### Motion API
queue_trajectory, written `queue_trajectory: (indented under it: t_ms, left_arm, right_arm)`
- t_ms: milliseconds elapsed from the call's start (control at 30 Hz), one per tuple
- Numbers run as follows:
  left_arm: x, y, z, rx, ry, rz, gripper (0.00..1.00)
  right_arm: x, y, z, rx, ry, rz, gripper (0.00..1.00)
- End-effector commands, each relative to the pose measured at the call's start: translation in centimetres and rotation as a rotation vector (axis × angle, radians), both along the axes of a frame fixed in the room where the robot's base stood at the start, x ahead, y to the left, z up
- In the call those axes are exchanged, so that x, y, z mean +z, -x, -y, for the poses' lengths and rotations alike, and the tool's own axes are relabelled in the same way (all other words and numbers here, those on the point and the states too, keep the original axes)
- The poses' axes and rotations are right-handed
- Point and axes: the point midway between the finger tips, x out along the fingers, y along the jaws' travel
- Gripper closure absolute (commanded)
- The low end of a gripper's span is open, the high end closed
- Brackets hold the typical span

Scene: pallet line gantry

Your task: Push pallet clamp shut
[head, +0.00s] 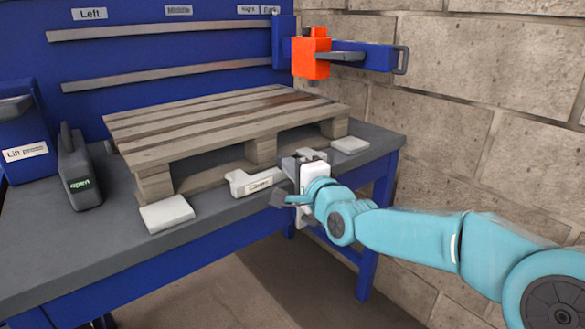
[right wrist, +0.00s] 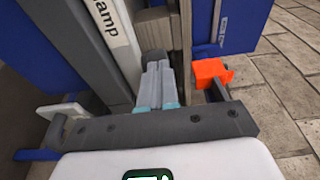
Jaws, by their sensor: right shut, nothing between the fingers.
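The wooden pallet (head: 215,122) lies flat on the grey table top. A pale clamp bar (head: 240,182) sits at the table's front edge, low against the pallet's near side, with a small label on it. In the right wrist view a label ending in "amp" (right wrist: 110,22) runs beside the fingers. My right gripper (head: 300,165) is at the right end of the pale bar. It also shows in the right wrist view (right wrist: 155,75), fingers together and empty, tips close to a small dark part (right wrist: 153,57). I cannot tell whether they touch. My left gripper is out of view.
Pale pads (head: 167,213) and (head: 350,145) lie at the pallet's near corners. A grey device reading "open" (head: 78,168) and a blue "Lift" box (head: 22,130) stand at left. An orange block (head: 311,58) on a blue arm hangs behind right. A block wall (head: 470,100) bounds the right.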

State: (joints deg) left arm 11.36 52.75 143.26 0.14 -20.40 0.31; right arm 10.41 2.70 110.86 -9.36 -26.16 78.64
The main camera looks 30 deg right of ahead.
Motion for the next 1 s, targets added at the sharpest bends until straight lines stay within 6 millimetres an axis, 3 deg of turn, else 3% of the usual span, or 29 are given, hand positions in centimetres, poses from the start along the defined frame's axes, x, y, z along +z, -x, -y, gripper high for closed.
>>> queue_trajectory:
  t_ms: [100, 400, 1000]
  left_arm:
    - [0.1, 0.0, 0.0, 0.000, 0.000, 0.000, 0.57]
    - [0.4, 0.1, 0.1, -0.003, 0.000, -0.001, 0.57]
    - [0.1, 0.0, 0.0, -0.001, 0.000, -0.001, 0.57]
  right_arm:
    - [0.0, -0.3, 0.0, 0.000, 0.000, 0.000, 1.00]
    - [0.0, -4.5, -0.3, 0.000, -0.001, 0.000, 1.00]
    - [0.3, -4.5, -0.6, 0.002, 0.002, 0.010, 1.00]
